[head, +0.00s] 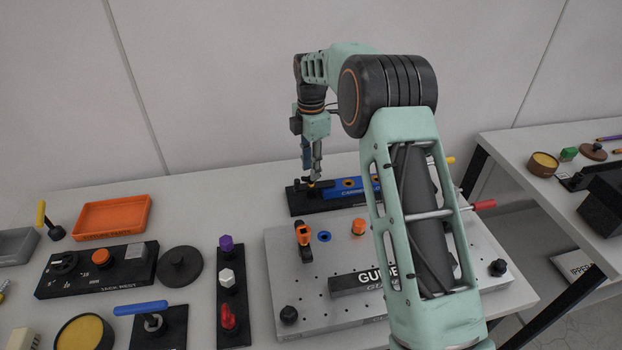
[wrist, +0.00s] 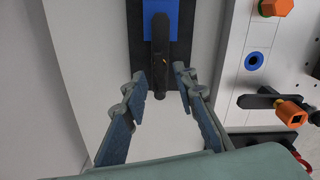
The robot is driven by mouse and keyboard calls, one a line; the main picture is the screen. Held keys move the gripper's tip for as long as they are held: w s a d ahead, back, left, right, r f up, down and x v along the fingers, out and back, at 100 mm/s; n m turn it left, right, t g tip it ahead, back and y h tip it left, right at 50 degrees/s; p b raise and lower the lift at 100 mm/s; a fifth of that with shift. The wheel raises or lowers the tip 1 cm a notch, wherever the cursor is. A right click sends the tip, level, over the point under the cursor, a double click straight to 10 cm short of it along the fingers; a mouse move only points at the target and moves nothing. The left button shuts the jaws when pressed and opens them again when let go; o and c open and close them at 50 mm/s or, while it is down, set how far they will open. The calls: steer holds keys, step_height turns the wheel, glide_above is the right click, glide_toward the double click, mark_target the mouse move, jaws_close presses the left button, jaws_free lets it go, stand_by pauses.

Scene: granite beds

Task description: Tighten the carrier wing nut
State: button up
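The blue carrier (head: 356,186) lies on a black base (head: 298,202) at the back of the table. A dark elongated piece, seemingly the wing nut (wrist: 160,60), lies on the blue carrier (wrist: 176,22) in the wrist view. Its near end reaches between my fingertips. My gripper (wrist: 160,84) is open, with a gap on both sides of the piece. In the head view my gripper (head: 313,178) points down above the carrier's left end. The wing nut is largely hidden there by the fingers, and I cannot tell whether they touch it.
A grey perforated plate (head: 290,255) with orange fittings and a GUIDE block (head: 357,284) lies in front of the carrier. An orange tray (head: 112,216), a black switch panel (head: 97,270) and a knob strip (head: 232,305) stand to the left. Table left of the carrier is clear.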

steer(key=shift+f+b, duration=0.55)
steer(key=shift+f, duration=0.65)
jaws_close()
steer(key=m+p, duration=0.1)
steer(key=m, duration=0.6)
steer(key=shift+p, duration=0.35)
steer(key=m, duration=0.8)
steer(key=shift+p, duration=0.4)
jaws_free()
